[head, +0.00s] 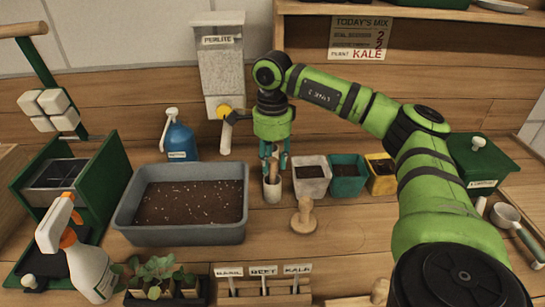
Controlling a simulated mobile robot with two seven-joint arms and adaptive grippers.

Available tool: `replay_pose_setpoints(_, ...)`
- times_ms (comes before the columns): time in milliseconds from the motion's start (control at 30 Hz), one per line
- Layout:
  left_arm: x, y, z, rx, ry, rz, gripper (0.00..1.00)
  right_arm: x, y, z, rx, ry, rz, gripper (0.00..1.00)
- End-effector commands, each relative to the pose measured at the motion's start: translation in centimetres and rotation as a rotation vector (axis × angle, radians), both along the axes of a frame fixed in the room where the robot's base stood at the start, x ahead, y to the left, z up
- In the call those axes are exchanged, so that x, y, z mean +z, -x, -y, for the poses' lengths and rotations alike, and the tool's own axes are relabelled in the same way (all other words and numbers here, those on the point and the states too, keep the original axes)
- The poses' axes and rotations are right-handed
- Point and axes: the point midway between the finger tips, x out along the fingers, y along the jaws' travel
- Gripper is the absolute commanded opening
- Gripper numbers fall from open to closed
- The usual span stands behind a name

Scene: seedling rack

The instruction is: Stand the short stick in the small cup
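My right gripper (274,163) points straight down over the small cup (272,192), a pale cup on the bench right of the grey soil tray. A short brown stick (273,173) stands upright between its teal fingertips, which are drawn in close on both sides of it. The stick's lower end is at the mouth of the cup and looks to be inside it; how deep it reaches is hidden. My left gripper is not in view.
The soil tray (121,216) is close on the left. Grey, teal and yellow pots (312,186) stand to the right. A wooden stamp (303,216) stands in front. A perlite dispenser (221,65) hangs behind. A label rack (262,298) is at the front edge.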

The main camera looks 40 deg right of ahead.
Motion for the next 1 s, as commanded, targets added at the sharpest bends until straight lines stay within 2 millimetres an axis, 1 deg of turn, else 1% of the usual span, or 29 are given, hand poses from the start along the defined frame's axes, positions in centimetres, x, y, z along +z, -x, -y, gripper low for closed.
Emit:
replay_pose_setpoints(300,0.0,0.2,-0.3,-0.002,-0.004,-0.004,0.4,0.1,0.0,0.0,0.001,0.0,0.0,0.49)
replay_pose_setpoints(400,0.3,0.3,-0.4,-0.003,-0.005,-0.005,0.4,0.7,0.0,0.0,0.0,0.0,0.001,0.49)
replay_pose_setpoints(467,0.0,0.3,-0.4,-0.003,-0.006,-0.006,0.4,1.1,-0.1,0.0,0.0,0.0,0.002,0.49)
replay_pose_setpoints(567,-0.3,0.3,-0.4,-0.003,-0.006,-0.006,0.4,2.9,-0.1,-0.1,0.001,-0.001,0.005,0.49)
replay_pose_setpoints(767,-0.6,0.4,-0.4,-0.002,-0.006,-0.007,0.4,7.5,-0.1,-0.1,0.001,-0.001,0.006,0.49)
replay_pose_setpoints(833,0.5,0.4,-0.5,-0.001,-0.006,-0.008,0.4,9.5,-0.1,0.0,0.0,0.0,0.004,0.49)
replay_pose_setpoints(900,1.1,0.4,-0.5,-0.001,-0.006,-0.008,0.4,10.6,0.0,0.0,-0.001,0.001,0.003,0.49)
replay_pose_setpoints(1000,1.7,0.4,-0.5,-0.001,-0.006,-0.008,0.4,11.7,0.0,0.0,0.0,0.0,0.002,0.49)
